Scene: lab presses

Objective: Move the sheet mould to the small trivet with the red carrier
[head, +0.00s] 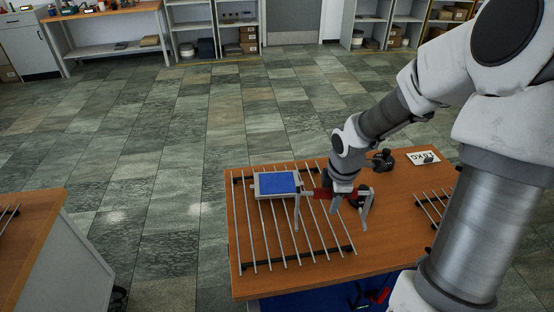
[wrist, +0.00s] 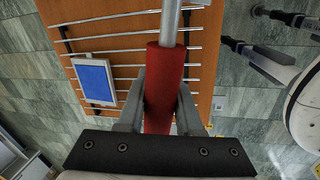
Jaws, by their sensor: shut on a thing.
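My gripper (wrist: 162,98) is shut on the red handle of the carrier (wrist: 160,90), with a finger on each side. A grey shaft runs from the handle out of the top of the wrist view. In the head view the red carrier (head: 322,193) shows just right of the sheet mould. The sheet mould (head: 277,184), a blue panel in a pale frame, lies over the large barred trivet (head: 285,245); it also shows in the wrist view (wrist: 95,80). I cannot tell whether carrier and mould touch. A smaller barred trivet (head: 432,205) is partly hidden behind my arm.
The wooden table (head: 385,240) has bare room between the two trivets. A black object (head: 383,160) and a white lettered card (head: 422,158) stand at its back. Another table (head: 35,225) is at the left edge, with open floor between. Shelves line the back.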

